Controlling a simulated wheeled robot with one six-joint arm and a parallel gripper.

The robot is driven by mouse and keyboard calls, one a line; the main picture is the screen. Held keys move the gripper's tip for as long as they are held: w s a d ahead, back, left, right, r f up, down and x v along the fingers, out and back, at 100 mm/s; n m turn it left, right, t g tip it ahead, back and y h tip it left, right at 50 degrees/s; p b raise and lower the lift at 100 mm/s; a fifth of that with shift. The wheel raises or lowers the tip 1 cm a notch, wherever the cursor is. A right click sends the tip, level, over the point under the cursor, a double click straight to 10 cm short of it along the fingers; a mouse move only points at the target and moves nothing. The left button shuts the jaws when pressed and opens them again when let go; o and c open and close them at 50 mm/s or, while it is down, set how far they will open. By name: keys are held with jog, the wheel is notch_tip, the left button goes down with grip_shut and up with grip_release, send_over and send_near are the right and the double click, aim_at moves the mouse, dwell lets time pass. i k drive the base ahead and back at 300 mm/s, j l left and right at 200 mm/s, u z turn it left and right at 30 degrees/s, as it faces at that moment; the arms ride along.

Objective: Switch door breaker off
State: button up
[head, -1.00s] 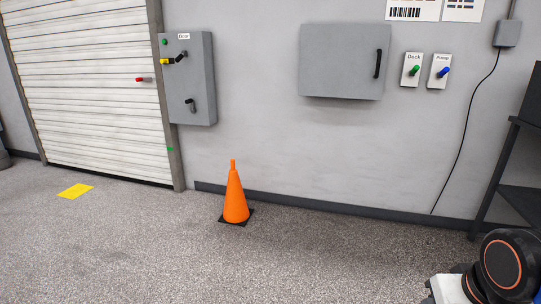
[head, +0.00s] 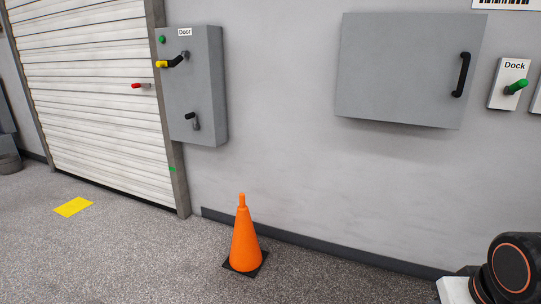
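The grey box labelled "Door" (head: 207,105) is on the wall just right of the roller door, in the head view. It has a green light (head: 162,40) at its upper left. Below that is a lever with a yellow part and a black handle (head: 175,61). Lower on its front is a second black handle (head: 192,119). I cannot tell which of these is the breaker. My gripper is not in view; only part of my arm shows at the bottom right.
An orange cone (head: 244,240) stands on the floor near the wall, slightly right of the Door box. A closed grey cabinet (head: 400,70) and a Dock switch (head: 511,85) are to the right. A red handle (head: 138,85) is on the roller door (head: 95,120). Floor at front left is clear.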

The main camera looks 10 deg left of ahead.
aim_at(178, 60)
jog(key=i+l+u, duration=0.2)
jog(key=i+u, duration=0.25)
jog(key=i+l+u, duration=0.9)
